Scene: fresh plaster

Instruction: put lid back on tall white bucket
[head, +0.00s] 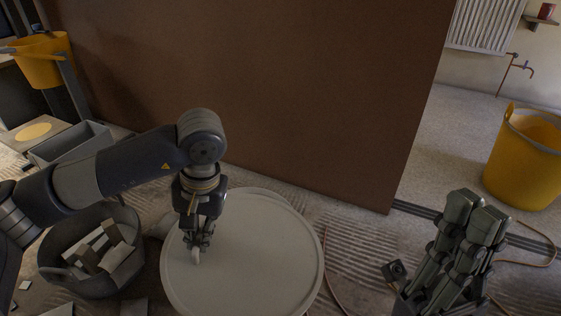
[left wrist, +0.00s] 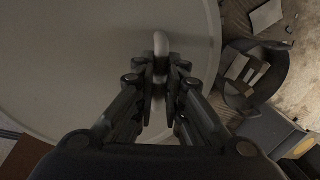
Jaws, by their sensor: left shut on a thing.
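The white round lid (head: 270,265) is a wide flat disc in the lower middle of the head view. It fills much of the left wrist view (left wrist: 60,60). My left gripper (head: 197,252) points down over the lid's left part, shut on its small pale handle (left wrist: 160,42). A pale rim edge shows just behind the lid's far side; the tall white bucket's body is hidden below, and I cannot tell whether the lid is seated. My right gripper (head: 478,212) is at the lower right, away from the lid, its fingers close together with nothing visible between them.
A dark tub (head: 85,287) with scraps stands left of the lid. A grey trough (head: 70,147) and a yellow bucket (head: 40,65) are further left. A brown panel (head: 260,80) stands behind. Another yellow bucket (head: 525,165) is at the right. A hose (head: 328,280) lies right of the lid.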

